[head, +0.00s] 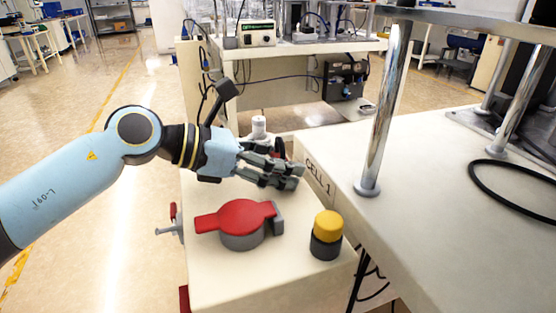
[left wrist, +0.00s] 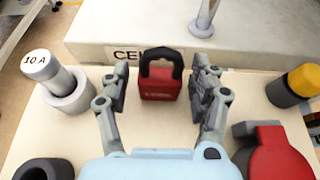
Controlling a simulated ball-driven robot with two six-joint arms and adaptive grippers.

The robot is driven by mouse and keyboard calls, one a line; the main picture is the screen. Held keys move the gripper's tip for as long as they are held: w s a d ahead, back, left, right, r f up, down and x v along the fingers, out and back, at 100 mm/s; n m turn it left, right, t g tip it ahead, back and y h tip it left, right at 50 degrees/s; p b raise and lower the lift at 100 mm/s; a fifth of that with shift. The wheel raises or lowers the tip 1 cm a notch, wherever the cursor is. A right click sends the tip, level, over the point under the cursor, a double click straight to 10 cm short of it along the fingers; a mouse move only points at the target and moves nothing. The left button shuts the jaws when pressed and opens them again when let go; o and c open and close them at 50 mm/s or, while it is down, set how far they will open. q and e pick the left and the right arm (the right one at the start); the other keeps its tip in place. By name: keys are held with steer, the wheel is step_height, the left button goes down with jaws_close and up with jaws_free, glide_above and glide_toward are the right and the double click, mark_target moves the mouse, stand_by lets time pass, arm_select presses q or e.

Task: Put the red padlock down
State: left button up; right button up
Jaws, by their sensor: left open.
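The red padlock (left wrist: 160,89) with its black shackle stands upright on the cream worktop (left wrist: 140,125), close to the raised edge marked CELL 1. My left gripper (head: 295,176) is open. In the left wrist view, its two fingers (left wrist: 163,78) stand on either side of the padlock, with a visible gap on each side. In the head view, the fingers hide most of the padlock and only a little dark and red shows behind them. My right gripper is not in view.
A red rotary handle on a grey base (head: 242,220) and a yellow-topped button (head: 327,226) stand nearer on the worktop. A white fuse marked 10 A (left wrist: 41,67) sits in a holder (left wrist: 70,92). A higher bench (head: 440,220) with a metal post (head: 385,110) is at right.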

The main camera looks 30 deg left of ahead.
arm_select(q)
steer(key=shift+r, duration=0.1)
steer(key=shift+s+a+r+p, duration=0.15)
steer(key=shift+r+p, duration=0.15)
steer(key=shift+r, duration=0.05)
steer(key=shift+s+a+r+p, duration=0.1)
steer(key=shift+r+p, duration=0.2)
steer(key=shift+r, duration=0.05)
steer(key=p+v, duration=0.3)
steer(key=v, duration=0.6)
steer(key=shift+s+a+r, duration=0.1)
steer(key=shift+s+r, duration=0.05)
steer(key=shift+s, duration=0.1)
steer(key=shift+s+a+r+p, duration=0.25)
steer(key=shift+s+a+p, duration=0.05)
steer(key=shift+s+p, duration=0.1)
steer(key=shift+s+a, duration=0.1)
steer(key=shift+a, duration=0.15)
